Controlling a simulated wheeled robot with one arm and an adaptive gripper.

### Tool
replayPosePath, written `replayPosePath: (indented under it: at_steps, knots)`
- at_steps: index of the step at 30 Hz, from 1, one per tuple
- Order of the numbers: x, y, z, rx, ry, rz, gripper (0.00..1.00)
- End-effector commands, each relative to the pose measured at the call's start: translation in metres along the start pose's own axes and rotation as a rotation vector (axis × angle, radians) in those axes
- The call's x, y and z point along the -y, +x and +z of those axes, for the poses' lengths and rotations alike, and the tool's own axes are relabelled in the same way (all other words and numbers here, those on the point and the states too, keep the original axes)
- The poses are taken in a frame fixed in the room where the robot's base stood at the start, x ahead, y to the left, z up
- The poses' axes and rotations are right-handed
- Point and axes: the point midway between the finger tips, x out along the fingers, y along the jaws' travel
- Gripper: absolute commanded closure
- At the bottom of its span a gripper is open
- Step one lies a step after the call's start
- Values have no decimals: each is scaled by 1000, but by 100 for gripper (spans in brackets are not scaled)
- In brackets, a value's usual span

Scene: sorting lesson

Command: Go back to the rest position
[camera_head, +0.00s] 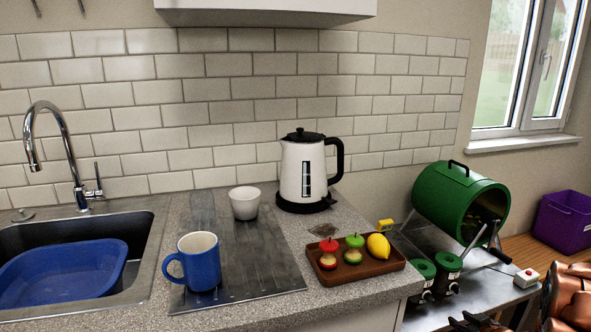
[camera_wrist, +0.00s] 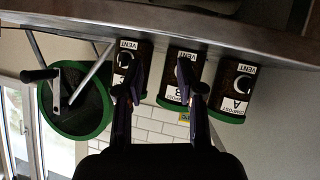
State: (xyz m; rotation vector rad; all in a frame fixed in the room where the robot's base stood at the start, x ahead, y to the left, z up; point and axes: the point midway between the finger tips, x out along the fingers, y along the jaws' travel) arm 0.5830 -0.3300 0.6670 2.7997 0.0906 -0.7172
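My gripper (camera_wrist: 158,80) shows in the wrist view with its two dark fingers spread apart. Nothing is held between them. The wrist picture is upside down, and several dark canisters with green rims hang across its upper part. In the head view, copper-coloured parts of my arm show at the bottom right corner, and the fingers cannot be made out clearly there.
A green drum (camera_head: 455,207) stands on the metal bench beside green-lidded canisters (camera_head: 448,263) and a white box with a red button (camera_head: 526,278). A purple bin (camera_head: 566,222) is farther right. The counter holds a kettle (camera_head: 302,170), blue mug (camera_head: 200,262), white cup (camera_head: 244,203) and brown tray (camera_head: 345,278) with fruit.

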Motion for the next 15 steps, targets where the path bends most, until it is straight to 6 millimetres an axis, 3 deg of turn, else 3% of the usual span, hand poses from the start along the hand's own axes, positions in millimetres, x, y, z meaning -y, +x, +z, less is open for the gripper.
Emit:
replayPosePath:
  at_steps: [8, 15]
  knots:
    - [0, -26, -26, 249, -40, 110, 62]
    - [18, -69, -46, 443, -20, 186, 62]
